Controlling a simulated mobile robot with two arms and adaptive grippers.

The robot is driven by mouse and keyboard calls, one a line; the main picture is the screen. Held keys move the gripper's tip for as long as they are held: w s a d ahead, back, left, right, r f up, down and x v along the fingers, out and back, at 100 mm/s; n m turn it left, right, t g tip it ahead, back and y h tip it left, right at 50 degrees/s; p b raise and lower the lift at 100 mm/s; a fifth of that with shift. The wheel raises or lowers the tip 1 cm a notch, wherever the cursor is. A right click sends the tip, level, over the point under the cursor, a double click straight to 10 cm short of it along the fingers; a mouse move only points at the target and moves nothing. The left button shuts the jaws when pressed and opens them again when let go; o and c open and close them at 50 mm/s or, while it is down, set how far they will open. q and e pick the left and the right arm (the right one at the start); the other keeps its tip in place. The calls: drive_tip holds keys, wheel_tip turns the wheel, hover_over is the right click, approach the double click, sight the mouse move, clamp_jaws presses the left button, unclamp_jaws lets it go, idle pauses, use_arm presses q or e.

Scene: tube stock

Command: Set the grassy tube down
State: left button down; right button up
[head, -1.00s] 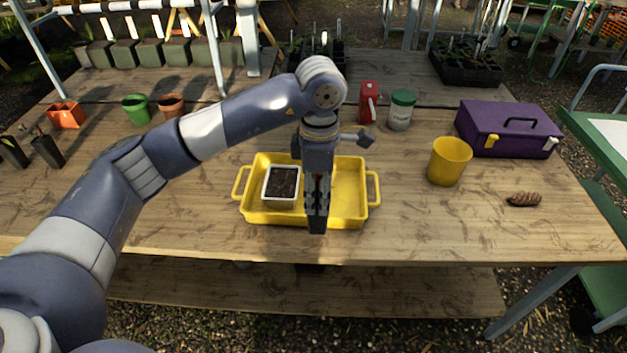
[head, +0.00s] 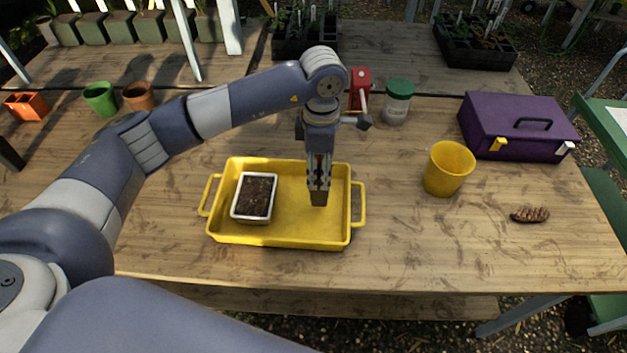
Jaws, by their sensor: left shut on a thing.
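My left gripper (head: 319,182) points straight down over the right half of the yellow tray (head: 228,238). It is shut on the grassy tube, which is mostly hidden; only a small brownish patch shows at the fingertips, and no grass can be made out. I cannot tell whether the tube touches the tray floor. A white-rimmed square pot of dark soil (head: 254,196) sits in the left part of the tray, apart from the gripper. My right gripper is not in view.
Right of the tray stand a yellow cup (head: 449,168), a brown cone-like thing (head: 530,215) and a purple toolbox (head: 518,128). Behind are a green-lidded jar (head: 397,102) and a red thing (head: 359,90). Green (head: 100,99) and terracotta (head: 138,96) pots stand left. The tray's front right is clear.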

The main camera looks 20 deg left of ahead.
use_arm(q)
drive_tip(key=shift+f, duration=0.4)
drive_tip(key=shift+w+f, duration=0.1)
drive_tip(key=shift+f, duration=0.2)
wheel_tip(320, 180, down, 4)
drive_tip(key=shift+r+p, duration=0.25)
drive_tip(key=shift+p, duration=0.3)
drive_tip(key=shift+f, duration=0.15)
drive_tip(key=c, duration=1)
unclamp_jaws()
drive_tip(key=shift+o, duration=0.2)
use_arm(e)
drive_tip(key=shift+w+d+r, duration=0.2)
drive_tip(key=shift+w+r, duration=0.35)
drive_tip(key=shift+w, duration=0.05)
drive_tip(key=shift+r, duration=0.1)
